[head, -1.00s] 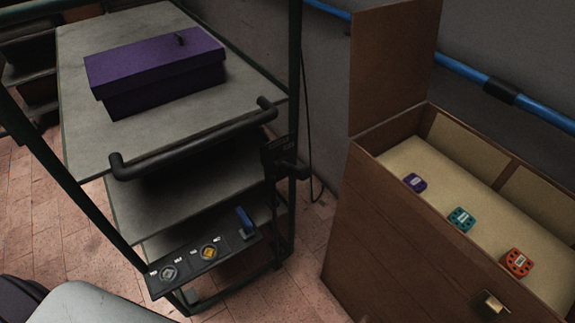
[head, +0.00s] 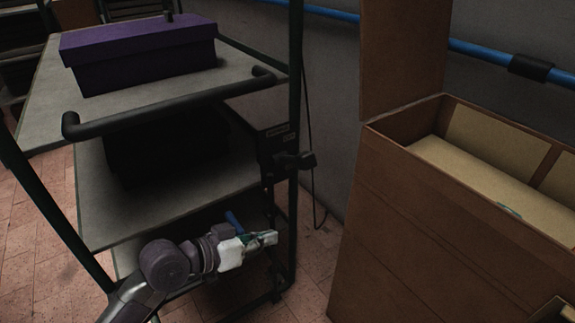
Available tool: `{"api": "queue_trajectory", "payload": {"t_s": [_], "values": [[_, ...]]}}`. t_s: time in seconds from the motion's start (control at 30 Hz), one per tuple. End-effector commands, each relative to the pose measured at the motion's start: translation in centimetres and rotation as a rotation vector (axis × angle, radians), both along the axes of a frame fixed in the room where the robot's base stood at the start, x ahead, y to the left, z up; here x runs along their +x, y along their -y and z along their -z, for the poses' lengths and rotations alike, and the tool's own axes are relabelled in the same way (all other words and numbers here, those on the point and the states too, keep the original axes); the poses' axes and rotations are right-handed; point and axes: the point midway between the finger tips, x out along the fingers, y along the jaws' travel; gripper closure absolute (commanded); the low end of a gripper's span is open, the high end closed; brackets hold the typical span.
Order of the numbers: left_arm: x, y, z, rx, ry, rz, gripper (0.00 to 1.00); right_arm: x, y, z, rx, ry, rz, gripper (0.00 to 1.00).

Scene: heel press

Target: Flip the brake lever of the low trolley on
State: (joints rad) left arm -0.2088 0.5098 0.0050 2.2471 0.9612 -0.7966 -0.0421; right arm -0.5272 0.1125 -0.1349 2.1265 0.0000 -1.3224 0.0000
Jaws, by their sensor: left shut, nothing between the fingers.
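The shelved trolley with dark green posts stands at the left, its grey top shelf (head: 45,98) carrying a purple box. A small blue lever (head: 232,221) shows low at the trolley's front, just behind my left gripper. My left gripper (head: 272,238) is shut and empty, its fingers pointing right, beside the blue lever; I cannot tell whether they touch. A black lever (head: 293,161) sticks out of a labelled black box on the right post. I cannot tell which lever is the brake. My right gripper is not in view.
The purple box (head: 145,62) sits behind a black push bar (head: 170,101). A brown wooden chest (head: 400,210) with its lid raised stands close on the right. A narrow strip of tiled floor (head: 318,250) lies between the trolley and the chest.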

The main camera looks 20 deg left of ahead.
Motion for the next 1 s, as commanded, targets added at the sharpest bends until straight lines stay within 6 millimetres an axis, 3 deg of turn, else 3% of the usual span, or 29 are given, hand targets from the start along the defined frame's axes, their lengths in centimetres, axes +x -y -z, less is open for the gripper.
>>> {"api": "queue_trajectory", "payload": {"t_s": [0.2,0.4,0.53,0.87,1.0], "values": [[3.8,-2.5,-8.5,-0.206,0.174,-0.019,1.00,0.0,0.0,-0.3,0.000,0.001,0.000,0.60],[5.9,-5.3,-14.4,-0.360,0.280,-0.059,1.00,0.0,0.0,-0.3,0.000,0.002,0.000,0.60],[6.3,-6.0,-15.6,-0.397,0.299,-0.069,1.00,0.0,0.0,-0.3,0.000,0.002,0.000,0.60],[6.4,-5.9,-15.6,-0.398,0.299,-0.070,1.00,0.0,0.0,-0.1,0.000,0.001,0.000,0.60],[7.2,-5.3,-15.9,-0.399,0.299,-0.069,1.00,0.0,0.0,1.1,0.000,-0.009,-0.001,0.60]]}}
